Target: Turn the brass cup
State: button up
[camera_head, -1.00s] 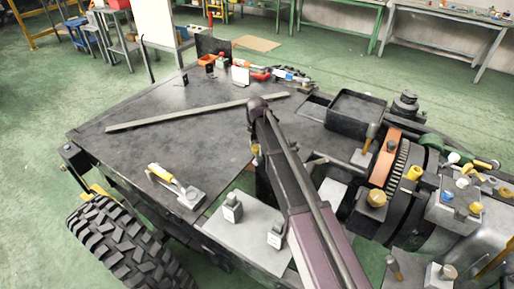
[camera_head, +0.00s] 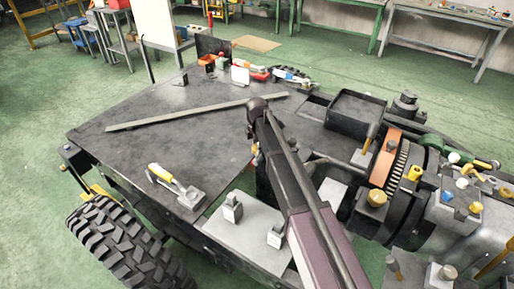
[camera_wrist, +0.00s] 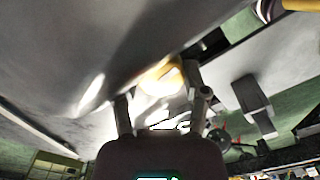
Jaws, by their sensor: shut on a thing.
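The brass cup (camera_wrist: 158,82) shows as a bright, glaring yellow-brass shape between the two fingers of my gripper (camera_wrist: 160,92) in the wrist view. The fingers are closed in on it from either side. Its outline is washed out by glare, so I cannot tell how far it is turned. In the head view only a small brass-coloured bit (camera_head: 255,149) shows beside the end of my arm, at the edge of the dark deck. My arm hides the gripper and most of the cup there.
The dark deck (camera_head: 170,145) carries a long flat bar (camera_head: 190,114) and a yellow-handled tool (camera_head: 170,180). A black tray (camera_head: 356,112) and machinery with brass and orange parts stand to the right. Two small metal blocks sit on the light plate (camera_head: 250,230) in front.

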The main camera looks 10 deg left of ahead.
jog(key=shift+d, duration=0.15)
jog(key=o, duration=1.1)
jog(key=shift+o, duration=0.2)
jog(key=shift+w, duration=0.1)
jog(key=shift+n, duration=0.3)
